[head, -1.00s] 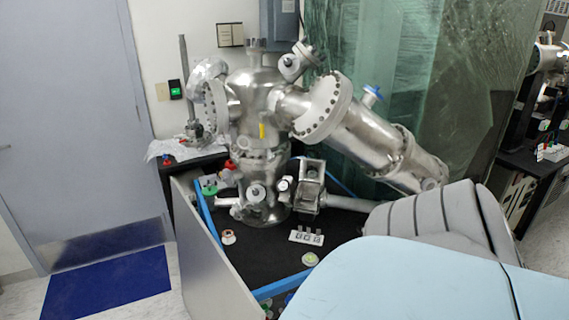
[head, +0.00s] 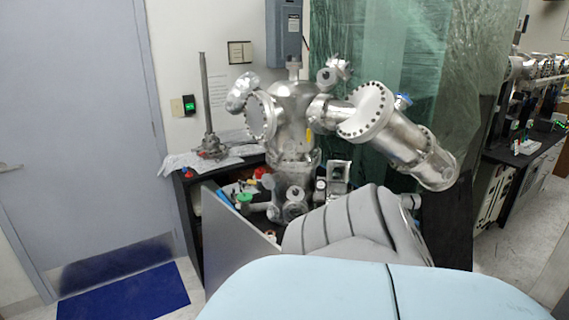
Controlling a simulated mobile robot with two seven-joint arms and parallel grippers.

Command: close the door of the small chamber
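A steel vacuum chamber (head: 294,120) stands upright on a dark-topped bench in the middle of the head view. A round bolted flange (head: 261,116) faces left on its side. A larger round flange (head: 367,108) sits on the right, at the upper end of a slanting steel cylinder (head: 405,145). A small square-faced metal part (head: 338,177) stands low at the chamber's right. I cannot tell which of these is the small chamber's door, or whether a door is open. Neither of my grippers is in view.
Translucent green sheeting (head: 410,50) hangs behind the cylinder. A door (head: 75,130) and blue mat (head: 125,292) are at left. Another equipment bench (head: 525,148) stands at right.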

